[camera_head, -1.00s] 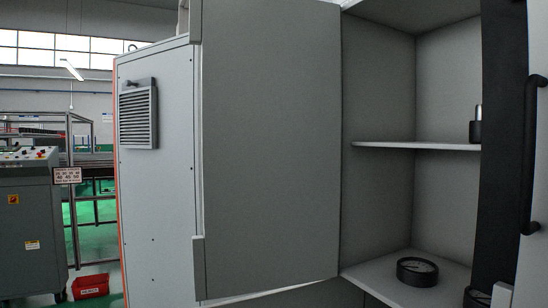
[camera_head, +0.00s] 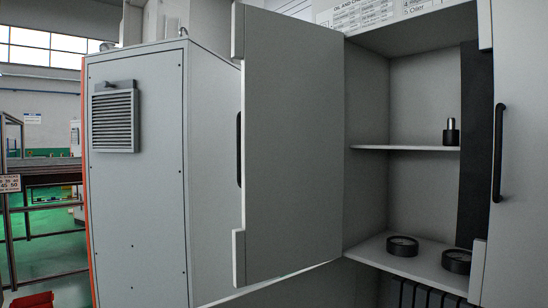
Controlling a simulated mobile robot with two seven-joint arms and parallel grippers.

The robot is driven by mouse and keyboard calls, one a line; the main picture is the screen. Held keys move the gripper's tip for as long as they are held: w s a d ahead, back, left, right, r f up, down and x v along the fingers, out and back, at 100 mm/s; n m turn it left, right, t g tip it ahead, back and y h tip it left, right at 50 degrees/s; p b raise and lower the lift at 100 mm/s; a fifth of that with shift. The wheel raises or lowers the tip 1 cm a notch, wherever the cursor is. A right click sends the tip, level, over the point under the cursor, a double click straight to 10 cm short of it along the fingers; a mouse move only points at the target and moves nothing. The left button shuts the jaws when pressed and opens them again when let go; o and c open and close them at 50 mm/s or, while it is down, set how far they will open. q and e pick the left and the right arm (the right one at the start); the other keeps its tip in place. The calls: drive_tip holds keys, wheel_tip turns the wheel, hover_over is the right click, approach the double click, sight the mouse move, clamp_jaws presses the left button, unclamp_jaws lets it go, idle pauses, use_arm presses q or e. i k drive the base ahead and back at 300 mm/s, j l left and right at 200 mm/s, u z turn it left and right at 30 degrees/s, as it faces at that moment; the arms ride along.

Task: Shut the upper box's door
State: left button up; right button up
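The upper box (camera_head: 372,160) is a grey wall cabinet standing open in the head view. Its left door (camera_head: 293,150) is a tall grey panel swung outward, with a dark handle (camera_head: 239,150) showing at its left edge. A second door panel (camera_head: 510,150) with a long black handle (camera_head: 498,153) shows at the right edge, also swung away from the opening. I cannot tell from this frame which door is meant. Neither of my grippers is in view.
A shelf (camera_head: 405,148) holds a small dark cylinder (camera_head: 451,132). Two round black gauges (camera_head: 402,246) lie on the cabinet floor. A large grey machine cabinet (camera_head: 140,200) with a vent stands at left. A red bin (camera_head: 33,300) is at lower left.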

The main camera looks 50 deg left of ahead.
sight(290, 121)
drive_tip(key=k+j+z, duration=0.25)
drive_tip(key=k+j, duration=0.25)
drive_tip(key=k+j+z, duration=0.1)
drive_tip(key=j, duration=0.25)
drive_tip(key=k+j+z, duration=0.1)
drive_tip(key=k+j, duration=0.2)
drive_tip(key=j+z, duration=0.1)
drive_tip(key=j, duration=0.3)
drive_tip(key=k+j+z, duration=0.1)
drive_tip(key=j, duration=0.25)
drive_tip(key=j+z, duration=0.2)
drive_tip(key=j, duration=0.6)
drive_tip(key=i+j, duration=0.15)
drive_tip(key=j, duration=0.15)
drive_tip(key=i+j+z, duration=0.1)
drive_tip(key=j, duration=0.2)
drive_tip(key=i+j, duration=0.1)
drive_tip(key=j, duration=0.25)
drive_tip(key=i+j+z, duration=0.1)
drive_tip(key=j, duration=0.2)
